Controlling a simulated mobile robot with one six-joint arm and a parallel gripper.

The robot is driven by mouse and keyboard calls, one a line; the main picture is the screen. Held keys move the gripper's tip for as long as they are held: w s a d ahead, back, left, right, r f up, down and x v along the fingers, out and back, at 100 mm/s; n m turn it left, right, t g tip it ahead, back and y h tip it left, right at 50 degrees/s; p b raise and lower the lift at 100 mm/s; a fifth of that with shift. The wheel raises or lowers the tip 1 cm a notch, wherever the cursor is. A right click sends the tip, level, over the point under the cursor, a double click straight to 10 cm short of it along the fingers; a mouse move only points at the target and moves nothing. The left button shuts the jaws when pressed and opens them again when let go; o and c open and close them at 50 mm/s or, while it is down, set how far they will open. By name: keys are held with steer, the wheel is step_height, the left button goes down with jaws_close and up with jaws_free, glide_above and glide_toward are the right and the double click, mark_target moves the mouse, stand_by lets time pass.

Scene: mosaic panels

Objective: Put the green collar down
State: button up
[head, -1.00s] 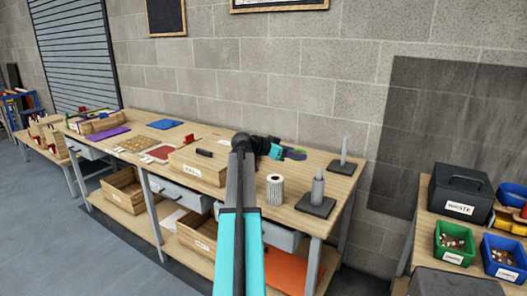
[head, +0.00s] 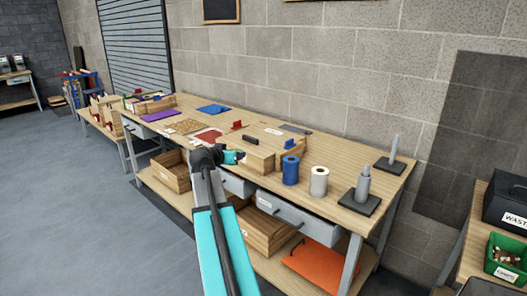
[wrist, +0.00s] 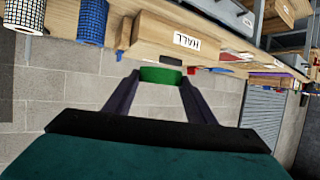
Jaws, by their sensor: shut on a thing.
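My gripper (head: 236,157) is at the front side of the bench, by the wooden box there. In the wrist view, the two dark fingers of my gripper (wrist: 160,80) are shut on the green collar (wrist: 161,74), a short green piece held between their tips. In the head view the collar is too small to make out clearly at the gripper's end. The wrist view is upside down, with the bench at its top, and the collar shows against the wall and the box edge. I cannot tell whether the collar touches anything else.
A wooden box (head: 259,160) with a label (wrist: 187,41) stands by the gripper. To its right stand a blue cylinder (head: 290,171), a white cylinder (head: 319,182) and two grey posts on dark bases (head: 359,202). A red mat (head: 208,135) and a blue mat (head: 213,109) lie farther left.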

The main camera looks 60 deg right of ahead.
steer(key=w+a+n+t+y, duration=0.2)
steer(key=w+a+n+t, duration=0.1)
steer(key=w+a, duration=0.55)
steer(key=w+a+n+t+y, duration=0.25)
steer(key=w+a, duration=0.25)
steer(key=a, duration=0.7)
steer(key=w+a+n+t+y, duration=0.1)
steer(key=w+a+n+t, duration=0.2)
steer(key=w+a, duration=0.55)
steer(key=w+a+r+n+t+y, duration=0.1)
steer(key=a+n+y, duration=0.6)
steer(key=a, duration=2.7)
steer(key=shift+w+a+r+t+y, duration=0.2)
steer(key=shift+w+t+y, duration=0.15)
steer(key=shift+w+t, duration=0.2)
steer(key=shift+s+d, duration=0.15)
